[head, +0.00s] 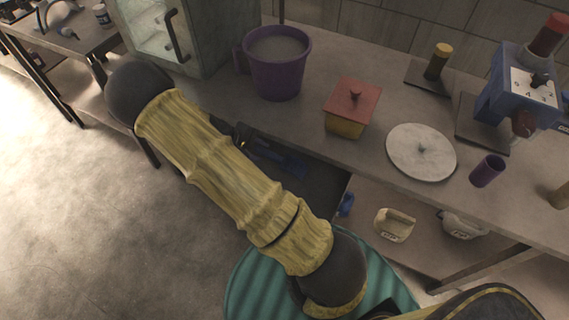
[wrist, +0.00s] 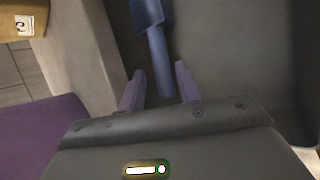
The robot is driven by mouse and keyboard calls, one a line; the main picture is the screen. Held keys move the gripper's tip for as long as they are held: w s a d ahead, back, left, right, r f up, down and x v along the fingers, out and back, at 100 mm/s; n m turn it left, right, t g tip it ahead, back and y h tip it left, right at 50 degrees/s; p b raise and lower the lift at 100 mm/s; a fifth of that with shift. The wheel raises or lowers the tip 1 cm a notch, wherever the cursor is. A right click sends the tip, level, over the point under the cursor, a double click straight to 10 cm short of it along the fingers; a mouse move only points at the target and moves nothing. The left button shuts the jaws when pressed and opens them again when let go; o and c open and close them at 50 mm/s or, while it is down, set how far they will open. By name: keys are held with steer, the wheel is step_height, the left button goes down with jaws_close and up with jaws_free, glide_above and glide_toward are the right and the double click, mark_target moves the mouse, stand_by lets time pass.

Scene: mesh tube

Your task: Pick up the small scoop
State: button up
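The small scoop (wrist: 157,50) is blue and lies in a dark open drawer; its wider end is at the top of the wrist view and its handle runs down toward my gripper (wrist: 159,70). My gripper is open, with one purple finger on each side of the handle. A gap shows on both sides, and I cannot tell how high the fingers are above the handle. In the head view, a blue piece that looks like the scoop (head: 292,163) shows in the drawer, and my arm hides most of the gripper.
The drawer (head: 325,190) is below the counter's front edge. On the counter stand a purple pot (head: 277,75), a red-lidded yellow box (head: 350,108), a round white lid (head: 421,152), a purple cup (head: 487,171) and a blue device (head: 520,90). A drawer wall (wrist: 92,50) is left of my gripper.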

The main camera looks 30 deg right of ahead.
mark_target(269, 155)
steer(key=x, duration=0.4)
steer(key=shift+s+d+f, duration=0.25)
steer(key=shift+f, duration=0.05)
steer(key=shift+c, duration=0.2)
jaws_close()
